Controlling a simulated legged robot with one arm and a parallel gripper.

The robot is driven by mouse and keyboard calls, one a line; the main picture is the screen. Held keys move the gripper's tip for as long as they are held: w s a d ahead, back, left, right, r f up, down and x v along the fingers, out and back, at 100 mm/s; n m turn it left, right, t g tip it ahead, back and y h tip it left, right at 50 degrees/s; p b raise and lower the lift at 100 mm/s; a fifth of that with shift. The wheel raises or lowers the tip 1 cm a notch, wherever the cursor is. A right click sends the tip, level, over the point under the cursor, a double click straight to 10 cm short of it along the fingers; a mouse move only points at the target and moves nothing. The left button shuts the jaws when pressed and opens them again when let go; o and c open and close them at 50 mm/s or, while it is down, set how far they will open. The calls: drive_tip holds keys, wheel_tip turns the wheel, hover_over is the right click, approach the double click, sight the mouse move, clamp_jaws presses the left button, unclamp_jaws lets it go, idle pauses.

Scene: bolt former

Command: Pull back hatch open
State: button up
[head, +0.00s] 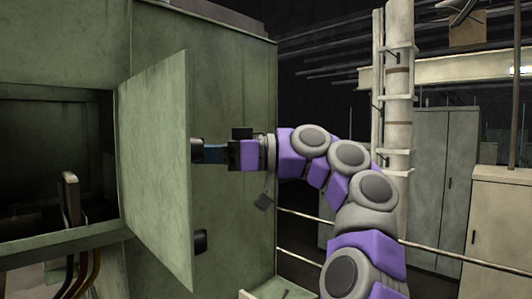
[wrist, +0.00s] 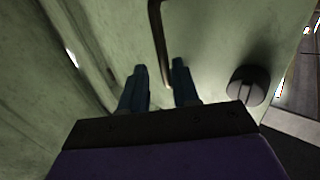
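The green hatch (head: 155,165) is swung out from the machine, and a dark opening (head: 45,140) shows to its left. My gripper (head: 205,153) is at the hatch's right edge in the head view, partly hidden behind the panel. In the wrist view its two blue fingers (wrist: 159,68) are spread apart, pointing at the green surface. A thin dark bent handle (wrist: 157,35) runs down between and beyond the fingertips. I cannot tell whether the fingers touch it.
A dark round knob (wrist: 248,86) sits right of the fingers in the wrist view. The green machine wall (head: 230,90) stands close behind my gripper. A pale post (head: 399,90), railing and grey cabinets (head: 430,165) stand to the right.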

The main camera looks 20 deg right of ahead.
drive_tip(key=s+d+p, duration=0.1)
drive_tip(key=s+d, duration=0.1)
drive_tip(key=d, duration=1.2)
drive_tip(key=shift+s+d, duration=0.2)
drive_tip(key=shift+s, duration=0.15)
drive_tip(key=shift+f, duration=0.1)
